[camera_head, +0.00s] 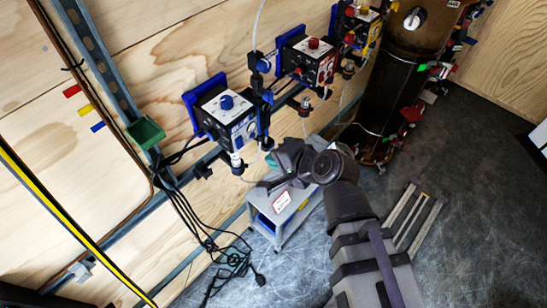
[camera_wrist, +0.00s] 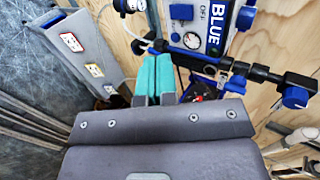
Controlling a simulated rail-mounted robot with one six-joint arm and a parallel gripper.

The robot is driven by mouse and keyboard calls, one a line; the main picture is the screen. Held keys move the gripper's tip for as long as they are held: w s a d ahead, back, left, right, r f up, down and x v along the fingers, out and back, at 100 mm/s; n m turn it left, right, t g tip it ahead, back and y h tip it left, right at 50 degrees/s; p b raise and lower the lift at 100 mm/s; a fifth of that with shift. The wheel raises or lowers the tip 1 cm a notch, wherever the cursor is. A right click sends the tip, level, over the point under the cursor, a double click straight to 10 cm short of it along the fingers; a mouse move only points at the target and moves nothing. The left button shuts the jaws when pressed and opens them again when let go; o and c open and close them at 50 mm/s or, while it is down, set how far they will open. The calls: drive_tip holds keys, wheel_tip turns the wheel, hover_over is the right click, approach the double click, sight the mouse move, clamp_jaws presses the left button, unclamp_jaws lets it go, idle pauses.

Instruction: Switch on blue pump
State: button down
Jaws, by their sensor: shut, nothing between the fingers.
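The blue pump (camera_head: 230,122) is a white and dark box with a blue knob on top, fixed to the wall on a blue bracket. In the head view my gripper (camera_head: 271,162) is partly hidden by my wrist, below and right of the pump.
A red-knobbed pump (camera_head: 312,62) and a yellow one (camera_head: 361,30) stand farther along the wall. A dark cylindrical tank (camera_head: 394,85) is beyond. A grey cart (camera_head: 275,222) stands under my wrist. Black cables (camera_head: 232,258) hang to the floor. A black pipe with blue valve knob (camera_wrist: 295,97) lies right of the fingers.

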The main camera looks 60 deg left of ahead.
sight(241, 147)
drive_tip(key=shift+a+r+b+x, duration=0.2)
drive_tip(key=shift+b+x, duration=0.4)
drive_tip(key=shift+x, duration=1.2)
drive_tip(key=shift+a+r+b+x, duration=0.1)
drive_tip(key=shift+r+b+x, duration=0.4)
drive_tip(key=shift+x, duration=1.25)
drive_tip(key=shift+a+b+x, duration=0.2)
drive_tip(key=shift+b+x, duration=0.55)
drive_tip(key=shift+x, duration=1.05)
drive_tip(key=shift+s, duration=0.15)
